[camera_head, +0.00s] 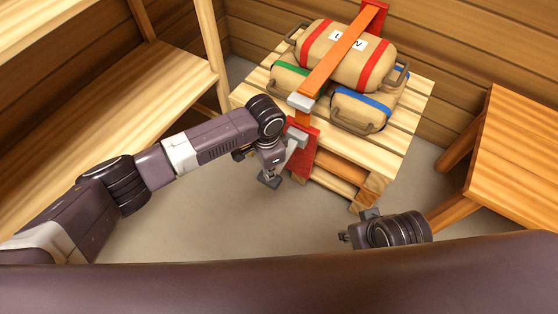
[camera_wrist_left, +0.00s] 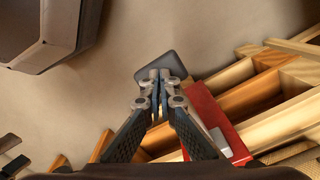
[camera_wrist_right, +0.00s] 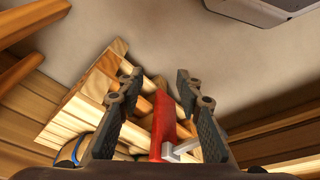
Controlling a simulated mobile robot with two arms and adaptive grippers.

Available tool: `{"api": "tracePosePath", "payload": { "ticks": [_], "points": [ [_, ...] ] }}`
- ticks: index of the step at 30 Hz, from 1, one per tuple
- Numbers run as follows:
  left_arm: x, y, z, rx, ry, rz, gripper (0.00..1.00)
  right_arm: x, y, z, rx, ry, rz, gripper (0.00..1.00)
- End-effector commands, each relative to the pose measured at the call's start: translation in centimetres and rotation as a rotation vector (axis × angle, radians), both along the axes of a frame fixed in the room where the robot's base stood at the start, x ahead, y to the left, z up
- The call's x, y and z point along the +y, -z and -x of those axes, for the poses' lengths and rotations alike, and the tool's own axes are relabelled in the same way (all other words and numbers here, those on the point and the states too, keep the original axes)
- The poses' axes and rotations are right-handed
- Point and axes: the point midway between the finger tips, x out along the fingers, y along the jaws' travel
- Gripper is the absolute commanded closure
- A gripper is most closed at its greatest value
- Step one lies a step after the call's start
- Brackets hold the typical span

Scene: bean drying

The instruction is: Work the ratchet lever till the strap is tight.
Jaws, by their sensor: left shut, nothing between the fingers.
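An orange strap (camera_head: 335,66) runs over the stacked sacks, down to a grey metal piece (camera_head: 301,101) at the pallet's front edge. Below it a red bracket (camera_head: 303,152) on the pallet's front carries a grey ratchet lever (camera_head: 290,158). A dark flat pad (camera_wrist_left: 160,64), seemingly the lever's end, shows just beyond my left gripper (camera_wrist_left: 160,88). My left gripper is shut and empty, its fingertips close to the pad; contact is unclear. My right gripper (camera_wrist_right: 159,82) is open and empty, low and right of the lever. The strap's tightness cannot be judged.
A tan sack with red bands (camera_head: 348,58) lies on a green-banded sack (camera_head: 290,78) and a blue-banded sack (camera_head: 362,108), all on a wooden pallet (camera_head: 408,120). A wooden shelf (camera_head: 110,110) stands left, a wooden table (camera_head: 520,155) right. Bare floor lies in front.

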Motion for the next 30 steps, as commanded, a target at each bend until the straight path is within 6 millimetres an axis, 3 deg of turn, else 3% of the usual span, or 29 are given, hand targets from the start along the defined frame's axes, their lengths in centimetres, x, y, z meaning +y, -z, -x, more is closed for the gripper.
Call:
{"api": "tracePosePath", "payload": {
  "ticks": [12, 20, 30],
  "points": [
    [-0.1, 1.5, -0.1, 0.000, 0.000, 0.000, 1.00, 0.2, -2.4, 0.8, -0.013, 0.006, -0.011, 0.67],
    [-0.1, 1.7, -0.1, 0.000, 0.000, 0.000, 1.00, 0.2, -2.1, 0.7, -0.011, 0.007, -0.011, 0.67],
    [-0.3, 3.3, -0.3, 0.001, 0.000, 0.000, 1.00, 0.1, -1.4, 0.6, -0.012, 0.007, -0.008, 0.67]
  ]
}}
